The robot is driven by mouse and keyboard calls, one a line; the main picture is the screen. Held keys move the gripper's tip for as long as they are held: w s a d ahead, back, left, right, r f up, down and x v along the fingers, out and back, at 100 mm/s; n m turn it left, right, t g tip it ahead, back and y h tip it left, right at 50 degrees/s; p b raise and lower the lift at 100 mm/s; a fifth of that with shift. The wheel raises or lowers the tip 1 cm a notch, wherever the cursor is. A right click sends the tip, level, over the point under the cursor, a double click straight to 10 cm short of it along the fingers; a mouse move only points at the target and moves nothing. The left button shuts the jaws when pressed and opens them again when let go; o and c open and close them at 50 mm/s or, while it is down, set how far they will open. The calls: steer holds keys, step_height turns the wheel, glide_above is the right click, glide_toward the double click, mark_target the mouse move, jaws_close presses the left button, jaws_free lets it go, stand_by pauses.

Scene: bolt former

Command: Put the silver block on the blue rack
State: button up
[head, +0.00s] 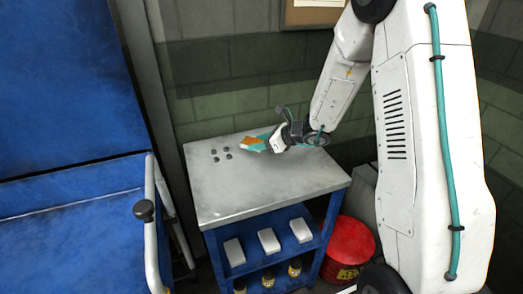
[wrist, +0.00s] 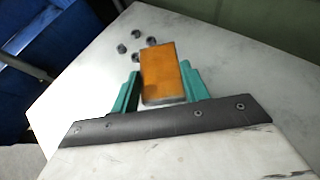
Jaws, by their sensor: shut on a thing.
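My gripper (head: 258,143) has teal fingers and is shut on a block (head: 251,144) above the grey tabletop. In the wrist view, the block (wrist: 163,70) sits between the two fingers of the gripper (wrist: 160,86). Its broad face looks orange-brown and its narrow near edge grey; no plainly silver block shows in the grip. A blue rack (head: 327,240) stands under the grey top, with open shelves. Three pale silver-white blocks (head: 268,240) lie in a row on its upper shelf. I cannot tell the exact gap between the held block and the tabletop.
Several small dark round pieces (head: 222,153) lie on the grey tabletop (head: 275,180), left of the gripper. Yellowish cans (head: 268,277) stand on the lower shelf. A red bin (head: 347,247) is right of the rack. A large blue machine (head: 90,210) with a pale rail stands left. The tabletop's front is clear.

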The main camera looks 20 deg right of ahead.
steer(key=shift+w+d+f, duration=0.15)
steer(key=shift+d, duration=0.35)
steer(key=shift+f, duration=1.6)
steer(key=shift+f, duration=0.2)
steer(key=o, duration=1.4)
